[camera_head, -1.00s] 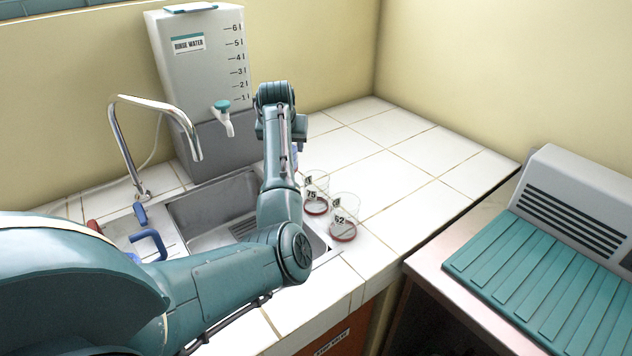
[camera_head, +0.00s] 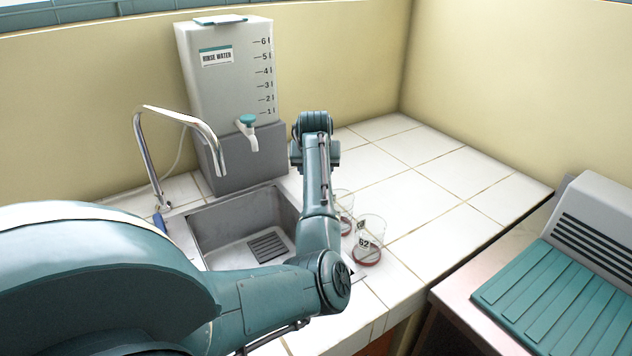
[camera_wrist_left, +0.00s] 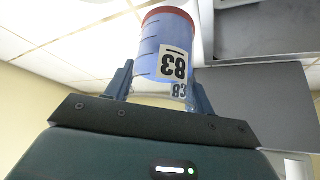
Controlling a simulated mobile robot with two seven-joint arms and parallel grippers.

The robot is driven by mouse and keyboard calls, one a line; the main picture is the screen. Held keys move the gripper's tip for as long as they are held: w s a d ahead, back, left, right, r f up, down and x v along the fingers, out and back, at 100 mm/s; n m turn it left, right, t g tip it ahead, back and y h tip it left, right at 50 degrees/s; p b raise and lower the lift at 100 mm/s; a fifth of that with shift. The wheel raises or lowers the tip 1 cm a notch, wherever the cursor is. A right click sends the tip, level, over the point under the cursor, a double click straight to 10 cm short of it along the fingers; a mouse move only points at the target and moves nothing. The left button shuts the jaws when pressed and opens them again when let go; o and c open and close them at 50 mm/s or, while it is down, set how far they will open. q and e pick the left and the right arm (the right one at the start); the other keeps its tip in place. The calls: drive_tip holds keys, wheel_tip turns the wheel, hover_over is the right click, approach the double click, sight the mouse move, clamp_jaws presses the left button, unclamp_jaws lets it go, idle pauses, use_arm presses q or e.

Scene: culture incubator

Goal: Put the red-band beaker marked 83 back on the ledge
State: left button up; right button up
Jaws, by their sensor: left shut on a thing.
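The beaker marked 83 (camera_wrist_left: 165,45) has a red band and shows upside down in the left wrist view. My left gripper (camera_wrist_left: 160,80) is shut on it, one finger on each side. In the head view my left arm reaches over the sink's right side toward the back. Its wrist (camera_head: 316,125) hides the gripper and the held beaker. Beaker 62 (camera_head: 370,232) and another beaker (camera_head: 346,201), partly behind my arm, stand on the white tiled ledge (camera_head: 440,215) right of the arm. Both have red bands at the base. My right gripper is not in view.
A rinse water tank (camera_head: 225,70) with a tap stands behind the sink (camera_head: 215,232). A curved faucet (camera_head: 150,150) rises at the sink's left. The tiles at the back right are clear. A teal ribbed surface (camera_head: 550,300) lies at the lower right.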

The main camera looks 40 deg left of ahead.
use_arm(q)
drive_tip(key=shift+f, duration=1.95)
drive_tip(key=shift+f, duration=0.1)
drive_tip(key=o, duration=1.2)
drive_tip(key=v, duration=1.2)
